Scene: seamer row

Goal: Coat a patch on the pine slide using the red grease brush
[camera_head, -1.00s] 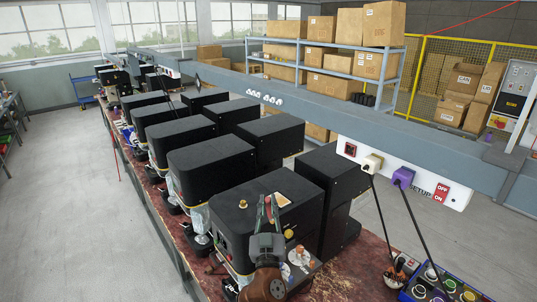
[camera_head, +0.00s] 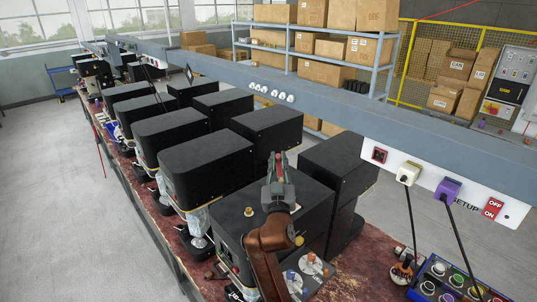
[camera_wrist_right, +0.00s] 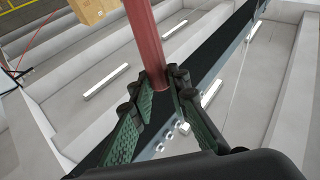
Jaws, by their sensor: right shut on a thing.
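My right gripper (camera_head: 278,165) stands over the black machine tops in the middle of the head view. It is shut on the red grease brush (camera_wrist_right: 145,35), whose round red handle rises from between the green-padded fingers in the right wrist view. In the head view only a little red shows at the fingers, and the brush's bristle end cannot be made out. The pine slide cannot be made out in either view now. My left gripper is not in view.
Black-topped machines (camera_head: 208,165) stand in rows on the dark red bench. A grey beam (camera_head: 330,112) with sockets and cables runs above and behind them. A blue tray (camera_head: 450,280) of round jars stands at the lower right. Open floor lies at the left.

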